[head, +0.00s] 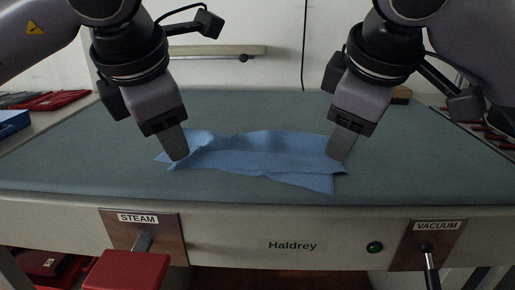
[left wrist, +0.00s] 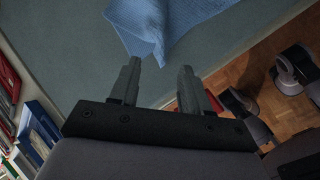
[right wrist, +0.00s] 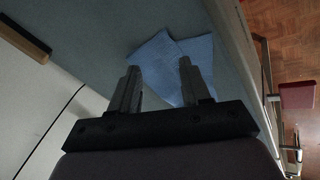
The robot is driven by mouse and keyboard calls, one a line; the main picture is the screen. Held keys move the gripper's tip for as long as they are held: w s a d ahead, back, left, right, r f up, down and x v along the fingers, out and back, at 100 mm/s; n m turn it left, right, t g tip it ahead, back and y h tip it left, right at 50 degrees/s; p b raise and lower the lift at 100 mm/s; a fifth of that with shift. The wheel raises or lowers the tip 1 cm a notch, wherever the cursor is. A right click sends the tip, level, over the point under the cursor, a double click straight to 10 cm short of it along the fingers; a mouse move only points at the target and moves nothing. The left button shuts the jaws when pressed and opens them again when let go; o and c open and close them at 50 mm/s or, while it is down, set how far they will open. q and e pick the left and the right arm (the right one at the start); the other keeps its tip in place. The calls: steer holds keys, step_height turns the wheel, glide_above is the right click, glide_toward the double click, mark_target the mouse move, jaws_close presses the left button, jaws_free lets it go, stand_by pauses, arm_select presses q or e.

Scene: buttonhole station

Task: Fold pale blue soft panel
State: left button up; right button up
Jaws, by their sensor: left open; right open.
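The pale blue soft panel (head: 252,155) lies rumpled and partly folded over itself on the grey-green padded board (head: 60,165), with uneven edges. My left gripper (head: 178,158) is at its left end and my right gripper (head: 340,158) at its right end. In the left wrist view, my left fingers (left wrist: 158,80) are apart, with the panel's corner (left wrist: 145,30) just past the tips. In the right wrist view, my right fingers (right wrist: 158,75) are apart, with the panel's end (right wrist: 175,65) beyond and between them. Whether the fingertips touch the cloth, I cannot tell.
The board's front panel carries a STEAM lever plate (head: 140,232) and a VACUUM lever plate (head: 428,240). Red folders (head: 50,100) and a blue item (head: 12,122) sit at the left. A brown block (head: 401,95) is at the back right. The board around the cloth is clear.

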arm_select(q)
steer(key=s+v, duration=0.1)
steer(key=v, duration=0.5)
steer(key=shift+f, duration=0.3)
arm_select(e)
steer(key=s+v, duration=0.1)
steer(key=v, duration=0.5)
steer(key=shift+f, duration=0.25)
